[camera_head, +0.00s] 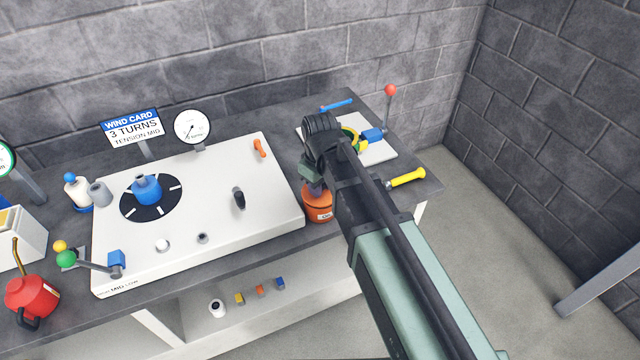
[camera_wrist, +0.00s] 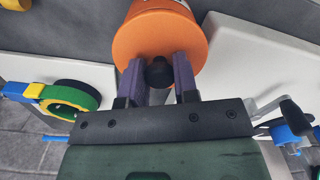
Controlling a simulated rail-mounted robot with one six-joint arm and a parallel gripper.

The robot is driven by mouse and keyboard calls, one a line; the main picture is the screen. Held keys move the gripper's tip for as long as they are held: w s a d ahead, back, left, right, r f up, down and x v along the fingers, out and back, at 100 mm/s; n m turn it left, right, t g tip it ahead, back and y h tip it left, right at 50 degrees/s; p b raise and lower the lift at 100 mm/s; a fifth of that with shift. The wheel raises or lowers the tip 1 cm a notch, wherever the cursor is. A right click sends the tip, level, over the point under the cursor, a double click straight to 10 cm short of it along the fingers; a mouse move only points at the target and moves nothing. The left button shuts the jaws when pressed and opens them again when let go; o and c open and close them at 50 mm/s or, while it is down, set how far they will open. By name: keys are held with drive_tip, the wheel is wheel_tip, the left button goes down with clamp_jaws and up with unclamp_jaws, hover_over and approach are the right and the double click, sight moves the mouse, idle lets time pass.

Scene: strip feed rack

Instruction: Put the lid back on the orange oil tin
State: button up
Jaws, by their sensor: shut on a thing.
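The orange oil tin (camera_head: 319,208) stands on the dark bench just right of the white panel, its top partly hidden by my arm. In the wrist view the orange tin (camera_wrist: 165,18) shows at the top centre with part of its label. My gripper (camera_wrist: 158,75) is shut on a dark knob (camera_wrist: 159,73), with a purple finger on each side of it. The knob sits against the round orange top, which appears to be the lid (camera_wrist: 160,45). I see no clear gap between lid and tin, but cannot tell whether the lid is fully seated.
The white panel (camera_head: 270,215) with a blue-topped dial is left of the tin. Behind my arm is a white plate (camera_head: 378,152) with a green-yellow ring. A yellow-handled tool (camera_head: 407,177) lies on the right. A red oil can (camera_head: 32,297) stands far left.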

drive_tip(key=shift+f, duration=0.2)
idle(0.4)
drive_tip(key=o, duration=1.5)
drive_tip(key=shift+c, duration=0.2)
wheel_tip(320, 180, up, 7)
drive_tip(key=p, duration=0.7)
drive_tip(key=shift+r, duration=0.15)
drive_tip(key=shift+c, duration=0.3)
clamp_jaws()
